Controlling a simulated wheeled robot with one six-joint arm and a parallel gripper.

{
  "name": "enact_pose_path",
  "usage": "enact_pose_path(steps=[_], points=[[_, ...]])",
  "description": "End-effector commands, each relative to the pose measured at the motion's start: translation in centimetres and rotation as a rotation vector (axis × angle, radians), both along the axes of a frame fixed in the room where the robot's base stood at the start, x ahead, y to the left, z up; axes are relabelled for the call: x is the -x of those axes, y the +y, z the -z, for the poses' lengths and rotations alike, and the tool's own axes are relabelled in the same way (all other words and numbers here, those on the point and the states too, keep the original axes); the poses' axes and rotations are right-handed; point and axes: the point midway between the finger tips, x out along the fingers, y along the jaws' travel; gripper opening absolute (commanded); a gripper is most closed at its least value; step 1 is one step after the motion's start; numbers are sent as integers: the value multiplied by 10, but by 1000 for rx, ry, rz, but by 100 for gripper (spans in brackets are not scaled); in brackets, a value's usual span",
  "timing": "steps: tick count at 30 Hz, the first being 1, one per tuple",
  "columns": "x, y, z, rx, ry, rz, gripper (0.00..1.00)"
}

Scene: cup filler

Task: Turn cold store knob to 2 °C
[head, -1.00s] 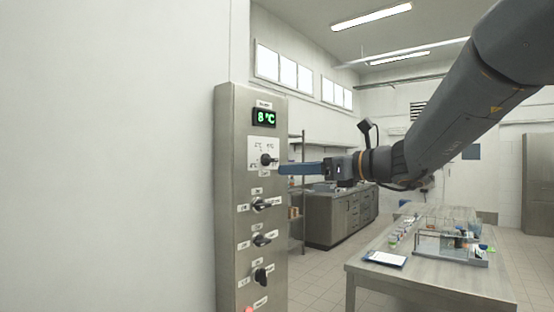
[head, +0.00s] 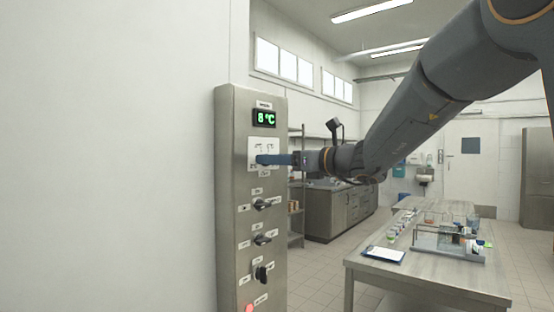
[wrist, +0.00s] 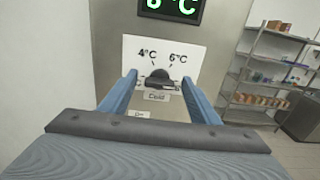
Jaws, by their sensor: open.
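The control panel (head: 228,195) is a tall steel box on the white wall. Its green display (head: 264,118) reads 8 °C. The cold store knob (wrist: 160,79) is black and sits on a white dial plate (wrist: 190,50) marked 4 °C and 6 °C at the top; the lower marks are mostly hidden. My gripper (head: 266,160) reaches in from the right in the head view and covers the knob there. In the wrist view my gripper (wrist: 159,82) is open, with one blue finger on each side of the knob. I cannot tell whether the fingers touch it.
More black knobs sit below on the panel, the nearest being the upper switch (head: 261,205). A red button (head: 249,308) is at the bottom. A steel table (head: 370,275) with a clipboard and lab items stands to the right. Shelves (wrist: 262,85) stand behind the panel.

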Motion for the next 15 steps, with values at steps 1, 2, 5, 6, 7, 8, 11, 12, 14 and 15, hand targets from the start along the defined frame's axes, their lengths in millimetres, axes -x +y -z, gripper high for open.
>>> enact_pose_path(steps=[1,2,5,6,7,8,11,12,14,15], points=[[0,0,0,0,0,0,56],[0,0,0,0,0,0,53],[0,0,0,0,0,0,36],[0,0,0,0,0,0,29],[0,0,0,0,0,0,24],[0,0,0,0,0,0,19],[0,0,0,0,0,0,15],[0,0,0,1,-2,0,15],[0,-1,0,4,-6,0,15],[0,-1,0,7,-10,0,15]])
